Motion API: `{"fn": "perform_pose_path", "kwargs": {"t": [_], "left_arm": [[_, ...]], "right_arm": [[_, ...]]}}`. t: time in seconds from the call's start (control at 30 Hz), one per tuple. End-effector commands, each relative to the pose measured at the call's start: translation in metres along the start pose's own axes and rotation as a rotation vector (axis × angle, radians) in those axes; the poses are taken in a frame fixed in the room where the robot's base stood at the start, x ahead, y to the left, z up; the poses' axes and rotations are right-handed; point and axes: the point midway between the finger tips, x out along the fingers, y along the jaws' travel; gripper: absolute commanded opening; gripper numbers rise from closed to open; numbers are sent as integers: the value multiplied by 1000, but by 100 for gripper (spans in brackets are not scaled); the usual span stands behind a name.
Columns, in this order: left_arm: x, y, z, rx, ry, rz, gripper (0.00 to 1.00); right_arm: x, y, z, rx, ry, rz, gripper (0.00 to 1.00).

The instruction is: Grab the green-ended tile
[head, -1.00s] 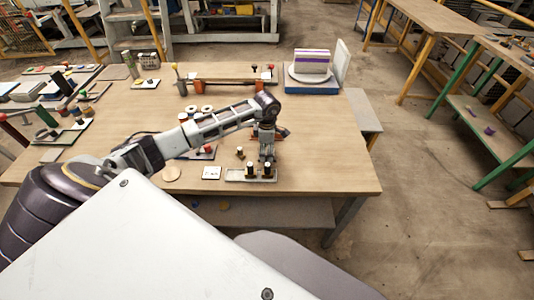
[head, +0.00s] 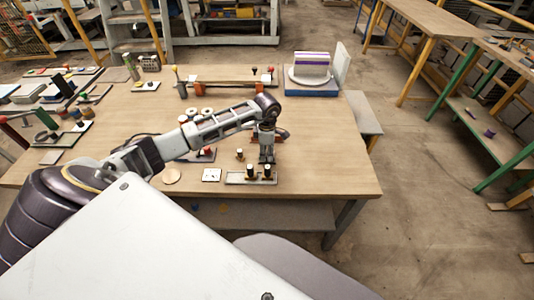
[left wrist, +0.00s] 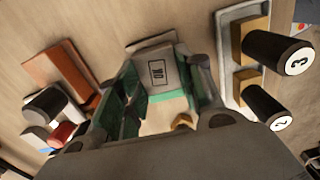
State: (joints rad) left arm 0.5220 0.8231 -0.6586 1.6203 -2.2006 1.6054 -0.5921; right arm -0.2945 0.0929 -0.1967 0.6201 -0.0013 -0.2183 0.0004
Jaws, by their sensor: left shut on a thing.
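The green-ended tile (left wrist: 159,76) shows in the left wrist view as a grey block with a dark framed mark and a green strip at its lower end. My left gripper (left wrist: 158,108) is shut on it, with a finger on each side. In the head view my left gripper (head: 267,158) points down over the table just behind a small tray; the tile cannot be made out there. How far the tile is above the table is hard to tell. My right gripper is not in view.
The table (head: 325,165) is clear on the right.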

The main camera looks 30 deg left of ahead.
Motion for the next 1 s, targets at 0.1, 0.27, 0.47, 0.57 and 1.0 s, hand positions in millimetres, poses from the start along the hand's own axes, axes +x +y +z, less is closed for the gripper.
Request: {"fn": "perform_pose_path", "kwargs": {"t": [0.1, 0.27, 0.47, 0.57, 1.0], "left_arm": [[-9, 1, 0, 0, -1, 2, 12], [-27, 1, 0, 1, 0, 4, 12], [-58, 1, 0, 0, -2, 4, 12], [-72, 1, 0, 1, -1, 3, 12], [-97, 0, 0, 0, -1, 0, 12]], "right_arm": [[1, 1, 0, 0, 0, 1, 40], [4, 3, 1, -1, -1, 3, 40], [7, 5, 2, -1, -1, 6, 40], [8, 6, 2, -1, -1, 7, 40], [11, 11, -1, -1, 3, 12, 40]]}}
